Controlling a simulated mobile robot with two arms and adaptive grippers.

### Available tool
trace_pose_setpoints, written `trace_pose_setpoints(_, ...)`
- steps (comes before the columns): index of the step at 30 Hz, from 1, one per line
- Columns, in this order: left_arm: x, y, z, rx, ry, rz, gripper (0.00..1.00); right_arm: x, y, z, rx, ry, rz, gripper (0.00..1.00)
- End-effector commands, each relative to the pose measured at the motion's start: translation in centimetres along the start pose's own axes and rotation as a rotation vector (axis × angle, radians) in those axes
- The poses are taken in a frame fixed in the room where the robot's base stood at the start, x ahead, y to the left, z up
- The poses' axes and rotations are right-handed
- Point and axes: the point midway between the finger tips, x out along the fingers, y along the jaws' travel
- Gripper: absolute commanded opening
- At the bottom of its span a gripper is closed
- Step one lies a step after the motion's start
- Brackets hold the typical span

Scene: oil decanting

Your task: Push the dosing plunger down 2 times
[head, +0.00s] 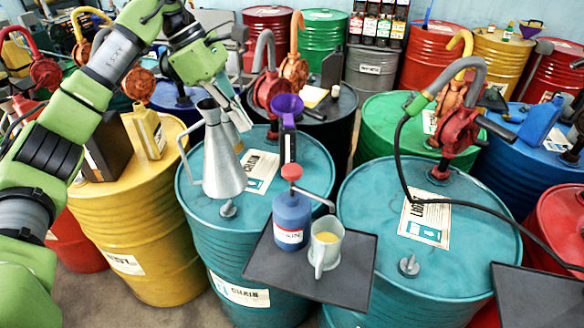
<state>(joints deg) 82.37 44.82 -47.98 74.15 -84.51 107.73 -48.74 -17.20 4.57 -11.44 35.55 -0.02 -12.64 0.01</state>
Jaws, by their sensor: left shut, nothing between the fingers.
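The dosing plunger (291,172) has a red knob on top of a blue bottle (291,222) with a white label. The bottle stands upright on a dark tray (265,262) in front of the teal drums. A dark nozzle from the plunger head reaches right, over a grey measuring jug (327,258) with yellowish liquid inside. My left gripper (238,118) hangs from the green arm at the upper left, above and left of the plunger, apart from it. Its fingers are shut and empty. My right gripper is not in view.
A metal oil can (222,170) stands on the left teal drum (205,235), left of the plunger. A purple funnel (287,106) rises close behind the knob. A grey-handled red pump (458,130) with a black hose stands on the right teal drum (445,270). Another dark tray (535,298) is lower right.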

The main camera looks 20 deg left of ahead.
Motion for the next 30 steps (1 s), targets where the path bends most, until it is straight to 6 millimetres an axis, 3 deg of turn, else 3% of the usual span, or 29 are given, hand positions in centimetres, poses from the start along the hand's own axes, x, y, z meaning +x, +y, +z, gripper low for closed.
trace_pose_setpoints(8, 0.2, 0.0, 0.7, 0.002, 0.016, -0.005, 0.0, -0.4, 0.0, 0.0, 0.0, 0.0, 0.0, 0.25)
trace_pose_setpoints(18, 4.3, 0.0, 6.6, 0.004, 0.288, -0.012, 0.0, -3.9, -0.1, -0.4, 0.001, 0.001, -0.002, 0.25)
trace_pose_setpoints(30, 5.4, 0.0, 7.2, 0.0, 0.351, 0.003, 0.0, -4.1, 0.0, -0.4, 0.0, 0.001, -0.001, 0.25)
